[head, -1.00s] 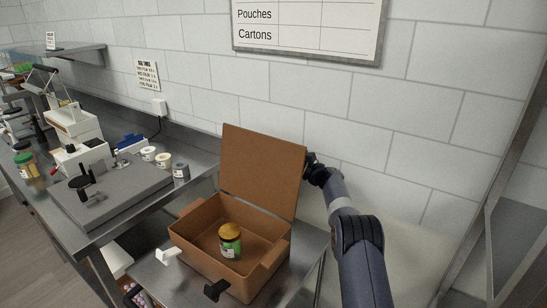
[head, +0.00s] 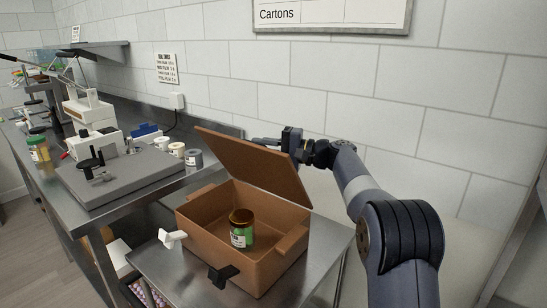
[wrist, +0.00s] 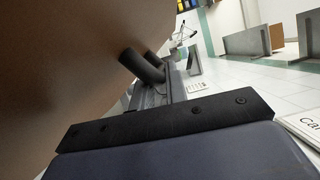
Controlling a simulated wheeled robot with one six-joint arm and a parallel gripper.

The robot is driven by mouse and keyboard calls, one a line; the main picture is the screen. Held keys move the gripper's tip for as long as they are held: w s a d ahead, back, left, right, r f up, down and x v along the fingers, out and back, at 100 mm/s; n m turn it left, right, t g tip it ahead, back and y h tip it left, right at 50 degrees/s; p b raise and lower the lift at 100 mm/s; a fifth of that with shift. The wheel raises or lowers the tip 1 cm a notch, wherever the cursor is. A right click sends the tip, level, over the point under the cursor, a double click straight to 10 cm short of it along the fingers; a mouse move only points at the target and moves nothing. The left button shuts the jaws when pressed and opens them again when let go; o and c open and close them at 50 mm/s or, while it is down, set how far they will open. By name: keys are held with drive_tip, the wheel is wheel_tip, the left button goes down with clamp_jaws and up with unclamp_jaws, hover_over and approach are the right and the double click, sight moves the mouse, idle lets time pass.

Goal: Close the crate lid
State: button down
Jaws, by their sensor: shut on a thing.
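The brown crate (head: 207,224) stands on a small steel table, its lid (head: 245,160) hinged at the back and raised, tilting forward over the opening. The lid also fills the left of the wrist view (wrist: 70,60). My gripper (head: 281,142) is at the lid's upper right edge, shut on the lid; its dark fingers show against the brown surface in the wrist view (wrist: 142,65). The far side of the grip is partly hidden by the lid.
The steel bench (head: 110,205) with machines is on the left; the tiled wall is behind.

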drive_tip(key=s+a+f+n+t+h+b, duration=0.1)
drive_tip(key=s+a+f+n+h+b, duration=0.1)
drive_tip(key=b, duration=0.7)
drive_tip(key=s+a+f+n+h+b, duration=0.2)
drive_tip(key=s+a+f+n+b, duration=0.2)
drive_tip(key=s+f+n+b, duration=0.3)
drive_tip(key=shift+s+a+f+t+b, duration=0.4)
drive_tip(key=shift+s+f+b, duration=0.25)
drive_tip(key=shift+f+b, duration=1.2)
drive_tip(key=shift+f+p, duration=0.3)
drive_tip(key=shift+f, duration=0.1)
drive_tip(key=c, duration=1.4)
unclamp_jaws()
drive_tip(key=shift+r, duration=0.15)
drive_tip(key=p+v, duration=0.1)
drive_tip(key=v, duration=0.9)
drive_tip(key=shift+s+d+p, duration=0.15)
drive_tip(key=shift+d+p, duration=0.15)
drive_tip(key=shift+p, duration=0.1)
